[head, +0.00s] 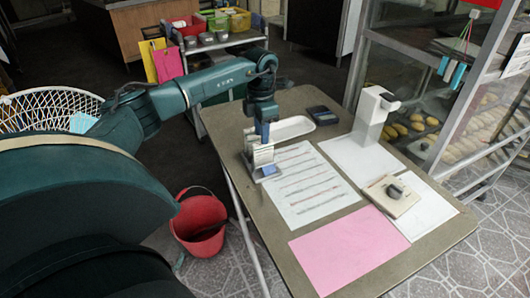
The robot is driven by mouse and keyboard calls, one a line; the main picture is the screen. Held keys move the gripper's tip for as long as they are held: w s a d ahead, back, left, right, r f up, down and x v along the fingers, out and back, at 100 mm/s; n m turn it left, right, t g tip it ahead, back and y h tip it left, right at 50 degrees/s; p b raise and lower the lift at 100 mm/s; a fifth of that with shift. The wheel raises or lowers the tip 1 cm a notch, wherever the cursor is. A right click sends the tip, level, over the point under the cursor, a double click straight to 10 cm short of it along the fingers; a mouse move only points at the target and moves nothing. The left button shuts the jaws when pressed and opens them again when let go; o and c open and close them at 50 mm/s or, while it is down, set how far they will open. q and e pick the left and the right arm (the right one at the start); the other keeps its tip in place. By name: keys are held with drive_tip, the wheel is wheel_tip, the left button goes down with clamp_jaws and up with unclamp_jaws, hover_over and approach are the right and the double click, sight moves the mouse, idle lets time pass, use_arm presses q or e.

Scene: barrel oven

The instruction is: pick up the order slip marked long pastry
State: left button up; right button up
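My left arm reaches in from the left, and its gripper (264,142) points down over the table's far left part. Small white paper slips (263,156) stand upright right under its fingers, in or on a small grey holder with a blue part (268,171). The fingers meet or overlap the top of the slips in the picture. I cannot tell whether they are closed on one. The writing on the slips is too small to read, so I cannot tell which is marked long pastry. My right gripper is not in view.
The table (262,225) bears a printed sheet (312,187), a pink sheet (349,252), a white tray (290,128), a dark device (324,115), a white stand (373,117) and a pale block with a grey knob (390,197). A glass bread case (420,110) stands right; a red bucket (201,222) stands left.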

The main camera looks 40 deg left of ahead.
sight(263, 151)
use_arm(q)
drive_tip(key=f, duration=0.7)
drive_tip(key=shift+w+d+f, duration=0.15)
drive_tip(key=shift+w+f, duration=0.05)
drive_tip(key=shift+f, duration=0.1)
clamp_jaws()
